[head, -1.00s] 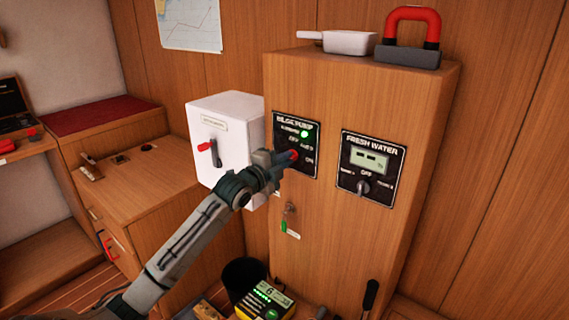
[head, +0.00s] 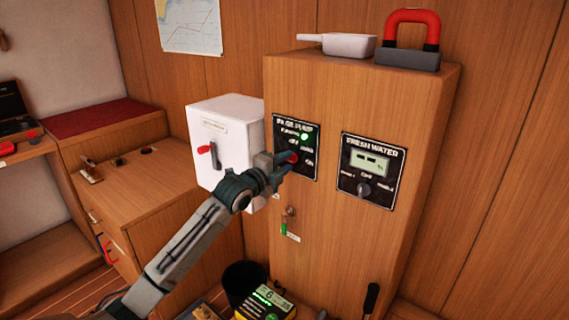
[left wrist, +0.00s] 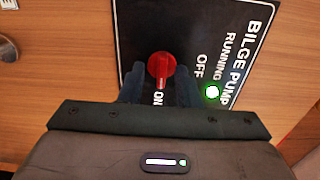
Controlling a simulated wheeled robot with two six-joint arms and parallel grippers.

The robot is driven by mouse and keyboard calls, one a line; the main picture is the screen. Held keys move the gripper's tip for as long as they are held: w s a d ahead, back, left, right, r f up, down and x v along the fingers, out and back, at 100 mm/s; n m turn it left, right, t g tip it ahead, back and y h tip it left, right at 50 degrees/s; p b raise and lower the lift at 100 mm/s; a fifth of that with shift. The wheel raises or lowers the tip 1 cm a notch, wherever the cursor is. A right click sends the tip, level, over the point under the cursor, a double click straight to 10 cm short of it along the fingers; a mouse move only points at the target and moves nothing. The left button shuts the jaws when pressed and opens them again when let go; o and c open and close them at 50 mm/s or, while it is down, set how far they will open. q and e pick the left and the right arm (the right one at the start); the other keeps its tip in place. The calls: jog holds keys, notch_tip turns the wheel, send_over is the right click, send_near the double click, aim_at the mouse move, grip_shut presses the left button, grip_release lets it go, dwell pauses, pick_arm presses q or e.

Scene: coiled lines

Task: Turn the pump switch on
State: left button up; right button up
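The bilge pump panel (head: 284,128) is a black plate with white lettering on the wooden cabinet's face. Its red rotary switch (left wrist: 162,68) has a handle that points toward the ON label in the left wrist view. The green running light (left wrist: 212,91) is lit; it also shows in the head view (head: 304,137). My left gripper (head: 285,164) is at the panel with one dark finger on each side of the switch. In the left wrist view the fingers (left wrist: 160,88) stand apart from the switch handle, so it looks open. My right gripper is not in view.
The fresh water panel (head: 372,172) is to the right. A white box (head: 222,130) with a red lever stands out at the left. A key with a green tag (head: 290,222) hangs below. A black-and-yellow device (head: 265,301) sits at the bottom.

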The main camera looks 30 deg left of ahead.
pick_arm(q)
jog(key=shift+s, duration=0.1)
